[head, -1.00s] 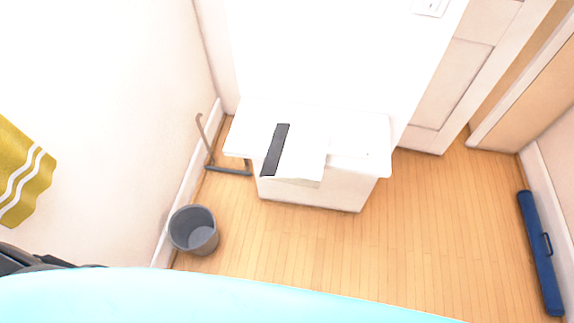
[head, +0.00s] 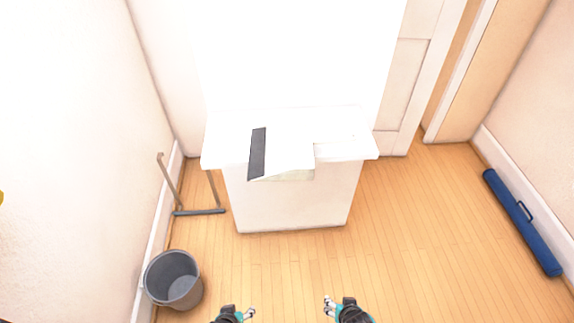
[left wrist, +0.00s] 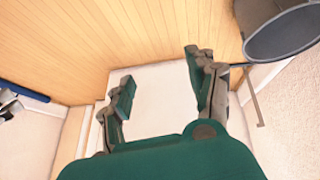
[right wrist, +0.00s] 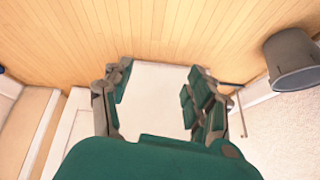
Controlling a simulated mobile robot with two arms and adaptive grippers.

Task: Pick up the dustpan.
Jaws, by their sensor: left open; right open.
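A flat white piece with a dark grey strip (head: 257,154) along its left side lies on the white cabinet top, its front end reaching past the edge. It may be the dustpan, but I cannot tell for certain. My left gripper (head: 238,312) and right gripper (head: 338,306) are low in the head view, in front of the cabinet and well apart from that piece. Both are open. The left wrist view shows the left fingers (left wrist: 158,72) spread with nothing between them. The right wrist view shows the right fingers (right wrist: 158,75) likewise empty.
The white cabinet (head: 290,205) stands against the far side. A grey bin (head: 172,281) is at lower left, with a thin grey frame (head: 199,212) beyond it by the left wall. A blue tube-shaped case (head: 522,222) lies at right. Wooden floor between is clear.

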